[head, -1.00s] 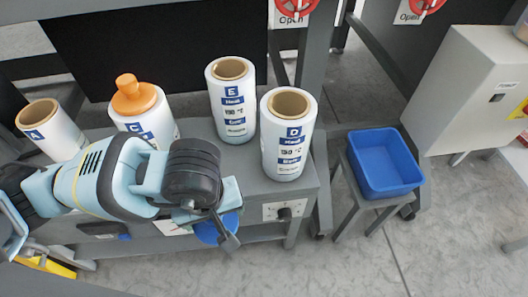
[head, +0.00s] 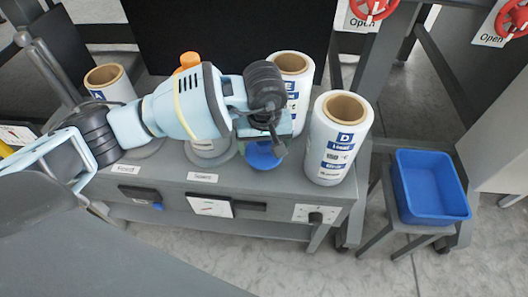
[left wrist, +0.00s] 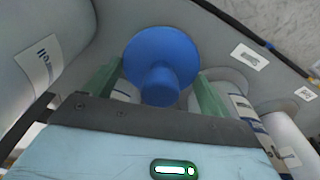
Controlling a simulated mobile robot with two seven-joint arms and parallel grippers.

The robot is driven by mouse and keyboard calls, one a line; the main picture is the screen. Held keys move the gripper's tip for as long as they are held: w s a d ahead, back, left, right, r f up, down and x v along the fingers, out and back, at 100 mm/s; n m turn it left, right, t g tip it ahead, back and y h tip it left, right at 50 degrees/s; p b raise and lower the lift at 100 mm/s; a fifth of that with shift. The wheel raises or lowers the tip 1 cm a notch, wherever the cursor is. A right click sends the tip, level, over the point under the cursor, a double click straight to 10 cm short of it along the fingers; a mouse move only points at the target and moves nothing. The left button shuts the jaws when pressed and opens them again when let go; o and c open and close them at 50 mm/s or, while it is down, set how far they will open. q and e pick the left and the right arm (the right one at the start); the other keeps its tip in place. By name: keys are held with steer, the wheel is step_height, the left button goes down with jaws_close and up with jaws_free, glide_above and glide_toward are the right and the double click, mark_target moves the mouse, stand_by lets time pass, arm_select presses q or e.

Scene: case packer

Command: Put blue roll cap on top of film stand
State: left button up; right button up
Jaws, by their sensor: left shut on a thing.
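The blue roll cap (head: 262,157) is held low over the grey stand, between rolls C and D in the head view. In the left wrist view the cap (left wrist: 160,62) shows a round flange and a knob between the green fingers. My left gripper (head: 270,130) is shut on it; my arm and wrist hide part of the cap. The grey film stand (head: 258,186) carries several white film rolls, among them roll D (head: 335,148) and roll E (head: 296,84). I cannot tell whether the cap touches the stand. My right gripper is not in view.
Roll A (head: 108,84) stands at the left. An orange cap (head: 188,61) shows behind my arm. A blue bin (head: 430,190) sits on a small grey stool at the right. Open floor lies in front of the stand.

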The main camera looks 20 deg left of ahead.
mark_target(264, 154)
arm_select(q)
steer(key=shift+f, duration=1.75)
steer(key=shift+f, duration=0.2)
steer(key=o, duration=0.9)
steer(key=r, duration=0.8)
steer(key=s+r, duration=0.1)
steer(key=r, duration=0.3)
steer(key=shift+s+d+r+p, duration=0.1)
steer(key=shift+d+r+p, duration=0.05)
steer(key=shift+d+p, duration=0.25)
